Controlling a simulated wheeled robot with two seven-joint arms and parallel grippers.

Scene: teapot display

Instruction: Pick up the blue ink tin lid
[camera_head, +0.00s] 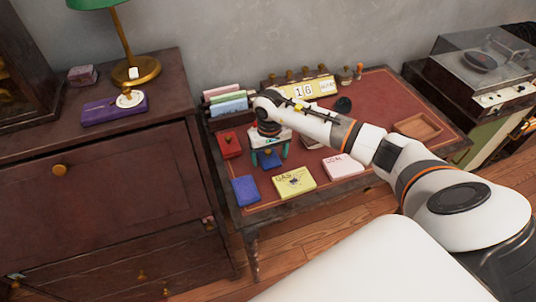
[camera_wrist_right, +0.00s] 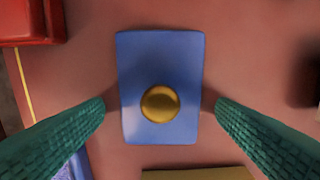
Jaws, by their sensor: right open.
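The blue ink tin lid (camera_wrist_right: 160,65) is a blue rectangle with a round brass knob (camera_wrist_right: 160,104). It lies on the red desk top, and in the head view it shows small and partly covered under my right gripper (camera_head: 270,154). In the right wrist view my right gripper (camera_wrist_right: 160,106) is open, with one green ridged finger on each side of the lid. Gaps show between the fingertips and the lid, and nothing is held. My left gripper is not in view.
A red box (camera_head: 230,145) lies left of the lid and a blue box (camera_head: 245,191) in front-left. A yellow card (camera_head: 294,182) and a pink card (camera_head: 342,167) lie in front. A letter rack (camera_head: 228,104) and a yellow calendar (camera_head: 303,88) stand behind.

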